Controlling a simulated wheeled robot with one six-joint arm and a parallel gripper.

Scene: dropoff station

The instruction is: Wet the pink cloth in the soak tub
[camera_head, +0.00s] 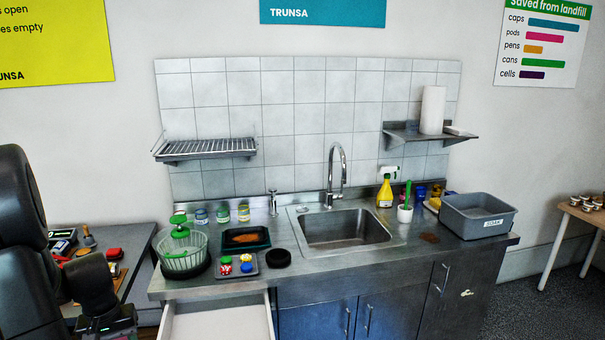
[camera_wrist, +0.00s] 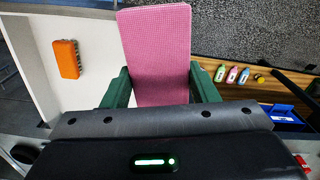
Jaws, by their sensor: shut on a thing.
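The pink cloth (camera_wrist: 157,35) fills the upper middle of the wrist view and has a fine waffle texture. My gripper (camera_wrist: 160,72) is shut on it, with one green finger at each side edge, and the cloth extends beyond the fingertips. The grey soak tub (camera_head: 478,222), with a "SOAK" label on its front, stands at the right end of the counter in the head view. Its inside is partly visible, but I cannot make out a water level. The gripper and the cloth do not show in the head view; only part of my arm shows at its left edge.
A sink (camera_head: 342,229) with a tall tap lies left of the tub. A yellow spray bottle (camera_head: 384,193) and a white cup with a green brush (camera_head: 405,213) stand between them. An open drawer (camera_head: 218,318) juts out at the front left. An orange item (camera_wrist: 66,59) lies below the wrist.

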